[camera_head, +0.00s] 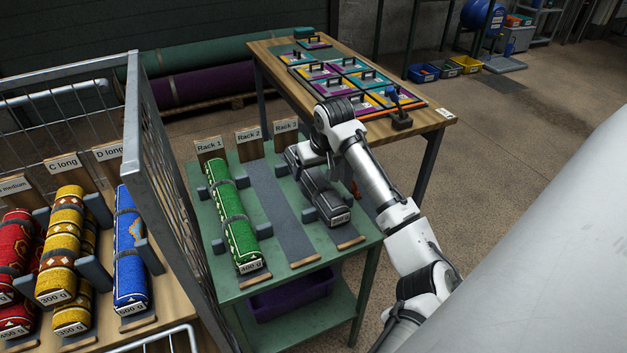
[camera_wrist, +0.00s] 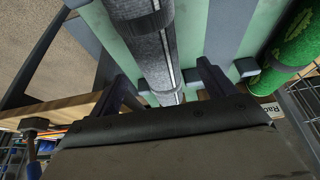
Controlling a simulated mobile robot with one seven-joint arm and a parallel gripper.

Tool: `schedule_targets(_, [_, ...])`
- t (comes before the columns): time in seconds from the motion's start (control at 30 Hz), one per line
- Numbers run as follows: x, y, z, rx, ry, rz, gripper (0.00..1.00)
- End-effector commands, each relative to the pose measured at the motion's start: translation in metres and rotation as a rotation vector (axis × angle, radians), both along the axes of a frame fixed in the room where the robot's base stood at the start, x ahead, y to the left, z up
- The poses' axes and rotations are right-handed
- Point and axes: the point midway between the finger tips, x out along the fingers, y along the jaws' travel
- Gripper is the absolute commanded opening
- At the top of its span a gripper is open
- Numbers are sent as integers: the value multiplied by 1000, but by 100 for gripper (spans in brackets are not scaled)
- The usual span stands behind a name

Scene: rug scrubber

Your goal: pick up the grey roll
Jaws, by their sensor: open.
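The grey roll (camera_wrist: 155,50) lies in the Rack 3 slot of the green rack table (camera_head: 225,285). It has a pale lengthwise stripe and a black strap. In the head view the near part of the grey roll (camera_head: 328,203) shows with a label on its end; the far part is hidden under my wrist. My gripper (camera_wrist: 166,86) is open above the roll's far part, with one dark finger on each side of it in the wrist view. A gap shows between each finger and the roll. Nothing is held.
A green roll (camera_head: 236,225) lies in Rack 1, and Rack 2 (camera_head: 278,205) is empty. A wire-mesh panel (camera_head: 170,170) stands at the left, beside a shelf of red, yellow and blue rolls. A wooden table (camera_head: 275,75) with coloured panels stands behind. Low posts flank the slots.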

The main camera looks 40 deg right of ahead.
Motion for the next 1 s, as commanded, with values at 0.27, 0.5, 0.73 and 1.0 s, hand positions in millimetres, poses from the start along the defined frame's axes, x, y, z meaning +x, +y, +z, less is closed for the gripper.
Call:
schedule_targets(0.27, [5, -4, -22, -1, 2, -2, 82])
schedule_targets(0.5, [15, -7, -54, -1, 0, -1, 82])
schedule_targets(0.73, [16, -7, -58, -1, -1, 0, 82])
schedule_targets(1.0, [16, -7, -58, -1, -1, 0, 54])
